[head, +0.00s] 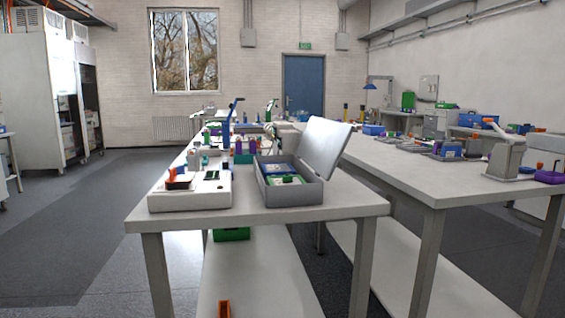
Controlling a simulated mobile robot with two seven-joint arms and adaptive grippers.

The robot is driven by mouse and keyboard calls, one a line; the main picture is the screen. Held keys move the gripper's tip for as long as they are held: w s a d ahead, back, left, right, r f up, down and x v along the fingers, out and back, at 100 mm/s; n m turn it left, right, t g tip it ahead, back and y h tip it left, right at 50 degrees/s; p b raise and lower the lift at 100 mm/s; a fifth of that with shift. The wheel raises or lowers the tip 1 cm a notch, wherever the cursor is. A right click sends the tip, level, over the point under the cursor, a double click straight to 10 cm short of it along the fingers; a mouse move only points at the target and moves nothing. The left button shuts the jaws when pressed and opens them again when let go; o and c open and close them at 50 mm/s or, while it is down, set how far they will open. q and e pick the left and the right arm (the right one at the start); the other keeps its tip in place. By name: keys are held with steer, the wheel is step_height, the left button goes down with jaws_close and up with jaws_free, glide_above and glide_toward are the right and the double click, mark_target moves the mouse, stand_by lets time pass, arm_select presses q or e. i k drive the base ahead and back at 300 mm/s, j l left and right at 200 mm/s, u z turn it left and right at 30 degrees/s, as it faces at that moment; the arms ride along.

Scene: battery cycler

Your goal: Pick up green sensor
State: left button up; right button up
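A small green piece (291,180) lies in an open grey case (293,197) at the near end of the middle bench, beside a blue piece (279,169). It may be the green sensor, but it is too small to tell. The case's lid (325,147) stands tilted up on its right side. Neither of my grippers is in view.
A white device (190,198) with an orange and dark part on top sits left of the case. Small bottles and a blue stand (227,125) are behind. A second bench (430,180) is at right. A green bin (231,234) is on the lower shelf. Floor at left (70,235) is clear.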

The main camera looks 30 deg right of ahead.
mark_target(288, 178)
steer(key=z, duration=0.45)
steer(key=i+j+z, duration=0.15)
steer(key=z, duration=0.25)
steer(key=i+j+z, duration=0.1)
steer(key=j+z, duration=0.25)
steer(key=i+j+z, duration=0.1)
steer(key=j+z, duration=0.3)
steer(key=i+j+z, duration=0.2)
steer(key=j, duration=0.3)
steer(key=j+z, duration=0.2)
steer(key=j, duration=0.3)
steer(key=j+z, duration=0.1)
steer(key=j, duration=1.6)
steer(key=k, duration=0.05)
